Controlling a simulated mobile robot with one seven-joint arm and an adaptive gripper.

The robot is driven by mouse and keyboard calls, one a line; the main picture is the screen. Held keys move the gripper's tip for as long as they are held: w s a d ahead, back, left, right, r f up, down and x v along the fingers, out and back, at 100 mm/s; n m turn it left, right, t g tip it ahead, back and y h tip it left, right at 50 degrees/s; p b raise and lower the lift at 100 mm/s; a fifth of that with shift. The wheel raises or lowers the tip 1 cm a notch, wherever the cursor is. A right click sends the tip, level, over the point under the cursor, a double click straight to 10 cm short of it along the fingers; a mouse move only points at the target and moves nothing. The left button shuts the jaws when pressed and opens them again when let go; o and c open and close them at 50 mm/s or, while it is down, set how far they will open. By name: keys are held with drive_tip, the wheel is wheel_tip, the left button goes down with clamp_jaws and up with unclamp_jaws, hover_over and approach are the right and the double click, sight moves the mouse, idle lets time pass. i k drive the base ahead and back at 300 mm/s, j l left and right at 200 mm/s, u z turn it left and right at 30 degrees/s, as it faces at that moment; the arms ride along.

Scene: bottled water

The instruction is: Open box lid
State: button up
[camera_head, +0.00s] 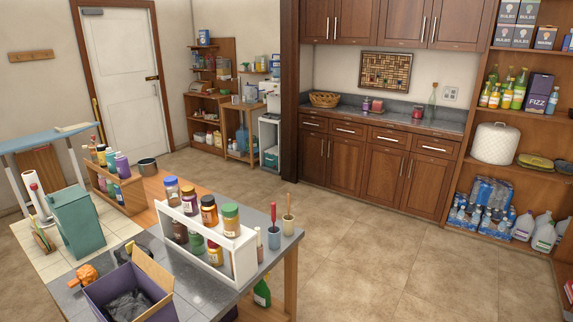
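A purple cardboard box (98,292) stands at the near end of the counter, cut off by the bottom edge of the head view. Its top is open, with a tan inner flap (150,272) raised at the back right and dark, crumpled material (128,304) inside. A teal box-like container (77,222) stands farther left on a tiled surface; I cannot tell whether it has a lid. My gripper is not in view.
A white rack with several jars (240,255) stands right behind the purple box, and an orange object (84,275) lies at its left. Bottled water (492,193) sits on the lower right shelf. The tiled floor (365,245) between counter and cabinets is clear.

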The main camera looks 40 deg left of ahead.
sight(66, 197)
drive_tip(key=j+u, duration=0.1)
drive_tip(key=u, duration=2.65)
drive_tip(key=i+j, duration=0.15)
drive_tip(key=j, duration=0.25)
drive_tip(key=i+j, duration=0.15)
drive_tip(key=j, duration=0.25)
drive_tip(key=i+j, duration=0.15)
drive_tip(key=j, duration=0.2)
drive_tip(key=i+j, duration=0.15)
drive_tip(key=j, duration=0.25)
drive_tip(key=i+j, duration=0.25)
drive_tip(key=i+j+z, duration=0.15)
drive_tip(key=j, duration=0.3)
drive_tip(key=i+j, duration=0.6)
drive_tip(key=i, duration=0.25)
drive_tip(key=i+l+z, duration=0.15)
drive_tip(key=i, duration=0.8)
